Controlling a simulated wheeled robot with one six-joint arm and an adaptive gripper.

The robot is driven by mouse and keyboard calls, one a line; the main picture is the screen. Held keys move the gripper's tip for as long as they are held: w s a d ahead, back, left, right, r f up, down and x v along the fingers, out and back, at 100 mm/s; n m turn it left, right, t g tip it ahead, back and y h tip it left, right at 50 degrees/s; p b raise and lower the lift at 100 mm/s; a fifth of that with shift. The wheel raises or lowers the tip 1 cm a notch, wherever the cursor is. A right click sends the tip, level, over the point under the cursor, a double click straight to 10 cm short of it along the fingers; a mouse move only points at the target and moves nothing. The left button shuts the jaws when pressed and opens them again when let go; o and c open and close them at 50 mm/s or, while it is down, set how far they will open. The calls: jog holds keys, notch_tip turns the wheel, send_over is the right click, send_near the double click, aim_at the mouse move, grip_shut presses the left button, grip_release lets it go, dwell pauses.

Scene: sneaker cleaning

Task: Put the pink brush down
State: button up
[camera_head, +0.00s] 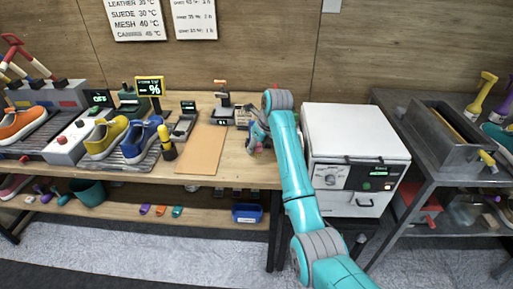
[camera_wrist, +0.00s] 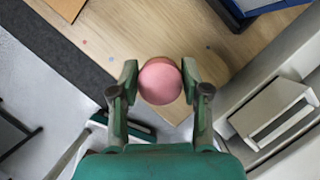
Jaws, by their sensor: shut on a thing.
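The pink brush (camera_wrist: 160,84) shows in the wrist view end-on as a round pink knob. My gripper (camera_wrist: 159,76) is shut on it, with one green finger on each side. The rest of the brush is mostly hidden below the knob. In the head view my gripper (camera_head: 257,138) is at the right end of the wooden table (camera_head: 250,172), and my arm partly hides it. The brush is too small there to make out clearly. I cannot tell whether it touches the tabletop.
A white oven-like box (camera_head: 355,130) stands close to the right of my arm. A tan mat (camera_head: 201,150) lies left of my gripper, with a yellow-handled tool (camera_head: 167,143) and sneakers (camera_head: 140,140) further left. A small stand (camera_head: 224,108) is behind. Some bare wood lies between mat and gripper.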

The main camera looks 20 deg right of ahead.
jog(key=shift+f, duration=3.15)
jog(key=o, duration=1)
jog(key=shift+f, duration=0.1)
jog(key=shift+f, duration=0.15)
jog(key=v, duration=1.1)
jog(key=shift+s, duration=0.35)
jog(key=shift+f, duration=0.2)
